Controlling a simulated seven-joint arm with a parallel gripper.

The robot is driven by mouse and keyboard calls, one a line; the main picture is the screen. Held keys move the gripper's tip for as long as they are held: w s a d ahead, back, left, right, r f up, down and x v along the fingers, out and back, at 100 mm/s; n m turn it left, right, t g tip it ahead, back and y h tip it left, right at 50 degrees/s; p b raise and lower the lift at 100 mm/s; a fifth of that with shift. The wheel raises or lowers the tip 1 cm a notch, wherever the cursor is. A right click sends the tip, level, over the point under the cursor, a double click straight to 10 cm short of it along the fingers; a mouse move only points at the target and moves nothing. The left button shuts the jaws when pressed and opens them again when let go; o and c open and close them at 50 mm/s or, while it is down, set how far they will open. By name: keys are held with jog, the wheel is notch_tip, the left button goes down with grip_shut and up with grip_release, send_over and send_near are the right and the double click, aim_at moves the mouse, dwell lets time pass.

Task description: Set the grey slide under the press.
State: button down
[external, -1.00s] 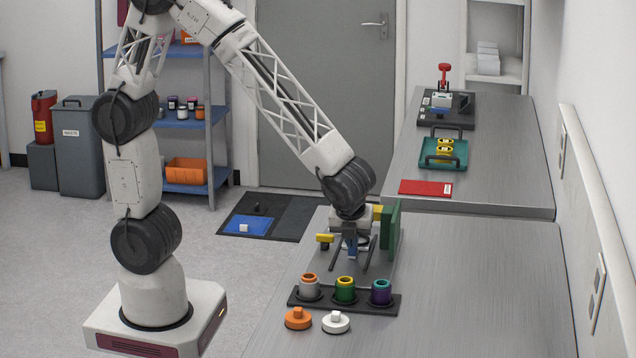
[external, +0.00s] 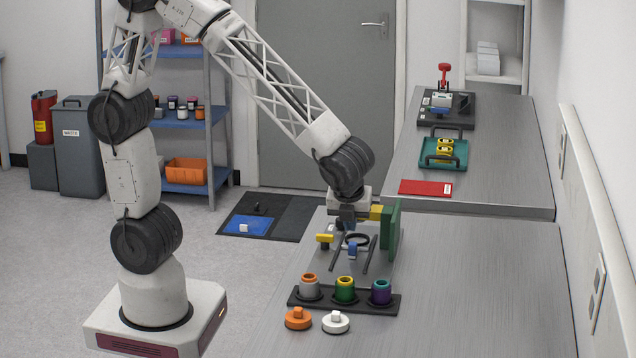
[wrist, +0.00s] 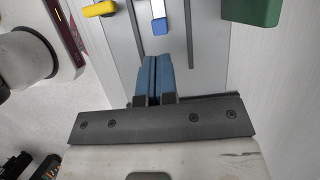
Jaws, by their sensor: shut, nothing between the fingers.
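A grey fixture base (external: 388,268) stands on the near bench, with two dark rails running along it. I cannot tell for certain which part is the grey slide. My gripper (wrist: 156,60) is shut and empty, above the fixture and apart from the tab. On the far bench, a red-handled device (external: 444,78) that looks like a press stands on a black board.
A green block (external: 391,230) rises close to my gripper's right; a yellow handle (external: 325,239) is at left. In front stands a dark rack (external: 296,299) with three coloured pots, then an orange lid (external: 298,318) and a white lid (external: 335,321). The near bench's right side is clear.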

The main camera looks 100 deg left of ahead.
jog(key=shift+v, duration=2.15)
jog(key=s+a+r+n+t+h, duration=0.1)
jog(key=s+r+n+h, duration=0.1)
jog(key=s+n, duration=0.7)
jog(key=s+a+r+n+t+h, duration=0.1)
jog(key=s+r+n, duration=0.4)
jog(key=s, duration=0.9)
jog(key=shift+s+a+n+t+h, duration=0.25)
jog(key=shift+n+h, duration=0.55)
jog(key=shift+n, duration=1.1)
